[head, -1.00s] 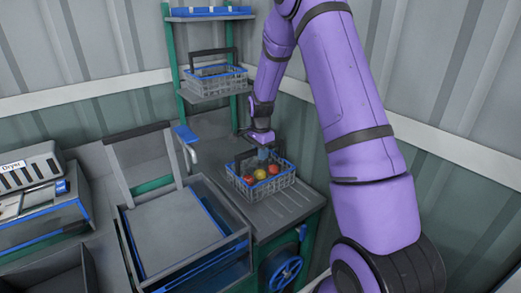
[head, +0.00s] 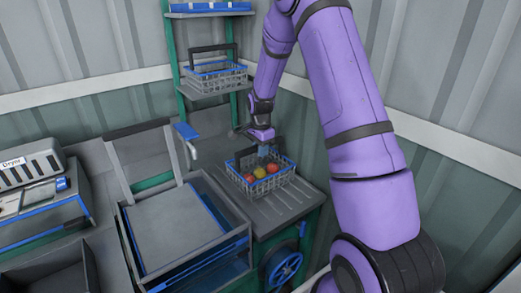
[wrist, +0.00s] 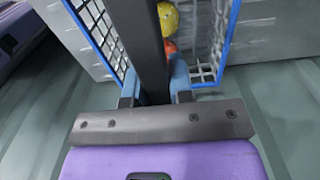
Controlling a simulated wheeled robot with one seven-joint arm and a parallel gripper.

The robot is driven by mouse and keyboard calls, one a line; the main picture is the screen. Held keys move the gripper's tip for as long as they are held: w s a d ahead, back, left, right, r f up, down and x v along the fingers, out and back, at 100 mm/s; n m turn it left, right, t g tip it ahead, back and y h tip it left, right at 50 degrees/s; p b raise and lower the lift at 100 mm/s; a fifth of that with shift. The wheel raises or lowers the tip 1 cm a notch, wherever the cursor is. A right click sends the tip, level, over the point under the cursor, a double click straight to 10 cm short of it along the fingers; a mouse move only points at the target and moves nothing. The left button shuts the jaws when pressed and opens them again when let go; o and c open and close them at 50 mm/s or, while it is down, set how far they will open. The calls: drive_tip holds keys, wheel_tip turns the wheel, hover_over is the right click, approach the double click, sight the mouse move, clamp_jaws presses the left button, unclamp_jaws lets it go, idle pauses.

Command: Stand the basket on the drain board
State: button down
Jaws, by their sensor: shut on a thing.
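The grey wire basket (head: 251,188) with a blue rim holds red and yellow tomatoes. It looks upright, over the ribbed drain board (head: 285,208) at the right of the sink. I cannot tell whether its bottom touches the board. My gripper (head: 265,150) is above the basket, shut on its dark handle. In the wrist view the handle (wrist: 148,40) runs between the two blue fingers of my gripper (wrist: 155,85). The basket's mesh side (wrist: 97,25) shows there too, with a yellow and a red tomato inside.
A second wire basket (head: 213,80) stands on a rack shelf behind, below a blue tray (head: 208,7). The sink (head: 190,235) is left of the drain board, with a tap (head: 189,142) behind it. A dryer (head: 30,165) stands far left. The corrugated wall is close on the right.

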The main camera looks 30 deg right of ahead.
drive_tip(key=shift+f, duration=0.5)
idle(0.3)
drive_tip(key=c, duration=0.9)
unclamp_jaws()
drive_tip(key=c, duration=0.3)
drive_tip(key=shift+c, duration=0.2)
drive_tip(key=shift+r, duration=3.5)
